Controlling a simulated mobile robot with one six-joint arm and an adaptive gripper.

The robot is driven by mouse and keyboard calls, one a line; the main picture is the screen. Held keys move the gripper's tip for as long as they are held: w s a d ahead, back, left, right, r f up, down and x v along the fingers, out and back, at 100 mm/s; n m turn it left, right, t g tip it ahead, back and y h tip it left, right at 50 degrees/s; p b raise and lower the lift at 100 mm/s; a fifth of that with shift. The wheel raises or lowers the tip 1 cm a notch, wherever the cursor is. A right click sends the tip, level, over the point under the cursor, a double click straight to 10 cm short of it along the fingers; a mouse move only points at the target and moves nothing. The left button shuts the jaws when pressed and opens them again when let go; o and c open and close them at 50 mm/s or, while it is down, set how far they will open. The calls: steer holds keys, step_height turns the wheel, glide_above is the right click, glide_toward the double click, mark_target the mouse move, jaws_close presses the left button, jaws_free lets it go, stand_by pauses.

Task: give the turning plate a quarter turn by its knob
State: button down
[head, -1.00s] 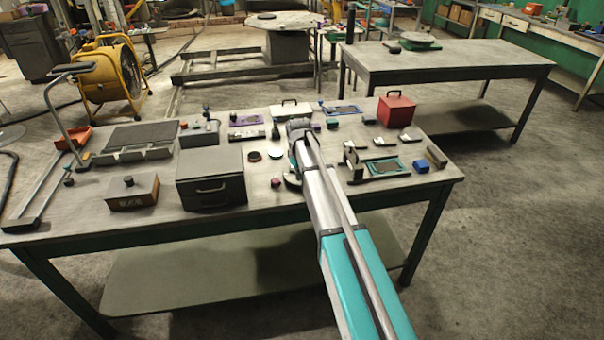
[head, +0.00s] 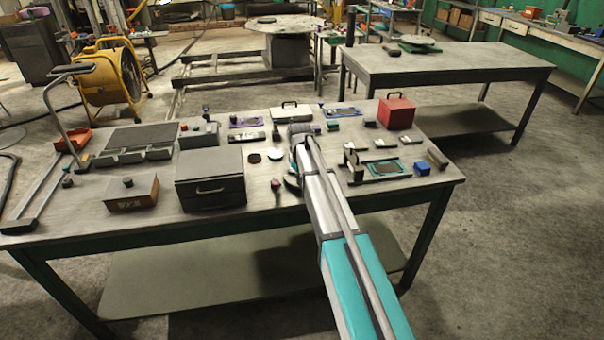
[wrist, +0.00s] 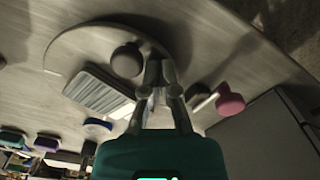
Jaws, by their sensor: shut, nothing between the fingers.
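The turning plate (wrist: 97,32) shows in the wrist view as a large grey disc on the table, its curved rim dark on the right. A dark round knob (wrist: 127,60) stands up from it. My gripper (wrist: 161,68) is shut and empty, its fingertips just right of the knob. Whether they touch the knob cannot be told. In the head view my arm reaches over the table and hides most of the plate and my gripper.
A pink knob-like piece (wrist: 230,100) and a dark grey box (wrist: 262,140) lie right of my gripper in the wrist view. A ribbed pale block (wrist: 98,90) lies left. The table (head: 250,218) holds many small objects; a red box (head: 397,111) stands at back right.

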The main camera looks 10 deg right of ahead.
steer(key=shift+s+d, duration=0.2)
steer(key=shift+d, duration=0.35)
steer(key=shift+s+d, duration=0.1)
steer(key=shift+d, duration=0.2)
stand_by(0.3)
steer(key=shift+d, duration=0.2)
stand_by(0.3)
steer(key=shift+d, duration=0.45)
stand_by(0.3)
steer(key=shift+d, duration=0.85)
stand_by(0.5)
